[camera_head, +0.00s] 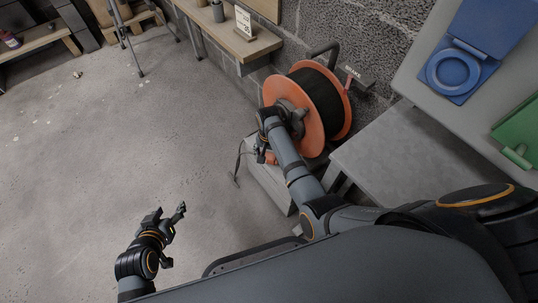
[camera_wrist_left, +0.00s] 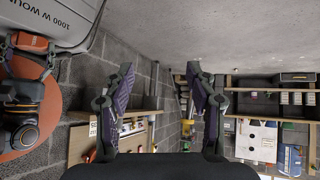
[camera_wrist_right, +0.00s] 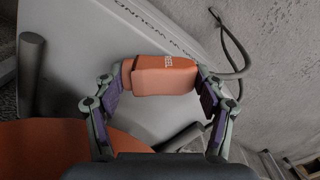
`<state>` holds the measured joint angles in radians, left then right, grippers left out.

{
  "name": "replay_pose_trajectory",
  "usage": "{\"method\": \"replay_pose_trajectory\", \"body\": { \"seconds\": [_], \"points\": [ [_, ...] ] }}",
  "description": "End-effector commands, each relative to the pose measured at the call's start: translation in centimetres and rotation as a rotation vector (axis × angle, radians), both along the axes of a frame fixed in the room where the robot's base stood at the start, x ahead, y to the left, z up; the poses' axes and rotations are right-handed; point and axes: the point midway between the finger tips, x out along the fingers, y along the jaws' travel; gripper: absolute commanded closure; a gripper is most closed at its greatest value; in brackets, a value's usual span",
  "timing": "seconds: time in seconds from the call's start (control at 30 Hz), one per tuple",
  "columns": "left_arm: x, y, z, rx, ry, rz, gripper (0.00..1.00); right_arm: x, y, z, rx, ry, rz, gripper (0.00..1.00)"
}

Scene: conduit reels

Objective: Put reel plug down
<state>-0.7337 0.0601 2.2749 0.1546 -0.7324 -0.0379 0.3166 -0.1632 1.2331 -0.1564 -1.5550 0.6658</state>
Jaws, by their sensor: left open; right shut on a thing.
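The orange reel plug (camera_wrist_right: 165,75) is held crosswise between the fingers of my right gripper (camera_wrist_right: 160,92), which is shut on it. A dark cable (camera_wrist_right: 236,45) loops from the plug's right end. Behind the plug is the grey lettered base (camera_wrist_right: 150,30) of the reel; whether they touch I cannot tell. In the head view my right gripper (camera_head: 266,152) is low in front of the orange reel (camera_head: 310,140), partly hidden by my arm. The reel carries black conduit. My left gripper (camera_head: 170,212) is open and empty over bare floor, and its spread fingers show in its wrist view (camera_wrist_left: 160,90).
A grey table (camera_head: 385,150) stands right of the reel. A wooden bench (camera_head: 225,35) stands against the block wall.

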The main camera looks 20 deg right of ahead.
Motion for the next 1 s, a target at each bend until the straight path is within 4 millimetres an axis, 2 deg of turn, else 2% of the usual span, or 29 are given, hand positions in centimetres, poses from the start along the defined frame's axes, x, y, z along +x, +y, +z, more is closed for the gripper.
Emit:
{"method": "replay_pose_trajectory", "body": {
  "seconds": [0.2, 0.23, 0.4, 0.73, 0.87, 1.0],
  "points": [
    [-0.1, 0.0, -0.1, 0.0, 0.004, 0.0, 0.43, 0.0, 0.0, -0.6, 0.0, 0.0, 0.0, 0.62],
    [-0.1, 0.0, -0.1, 0.0, 0.005, 0.0, 0.43, 0.0, 0.0, -0.6, -0.001, -0.001, 0.0, 0.26],
    [-0.1, 0.0, -0.1, 0.0, 0.005, 0.0, 0.43, 0.0, 0.0, -0.6, 0.0, 0.0, 0.0, 0.06],
    [-0.1, 0.0, -0.1, 0.0, 0.005, 0.0, 0.43, 0.0, 0.0, -0.5, 0.001, -0.001, 0.0, 0.06],
    [-0.1, 0.0, 0.1, 0.001, 0.009, -0.001, 0.43, 0.0, 0.0, 0.8, 0.001, -0.002, 0.0, 0.06],
    [-3.0, 0.0, -0.8, 0.012, 0.2, -0.018, 0.43, 0.0, -0.2, 2.5, -0.001, -0.001, 0.001, 0.06]
  ]
}}
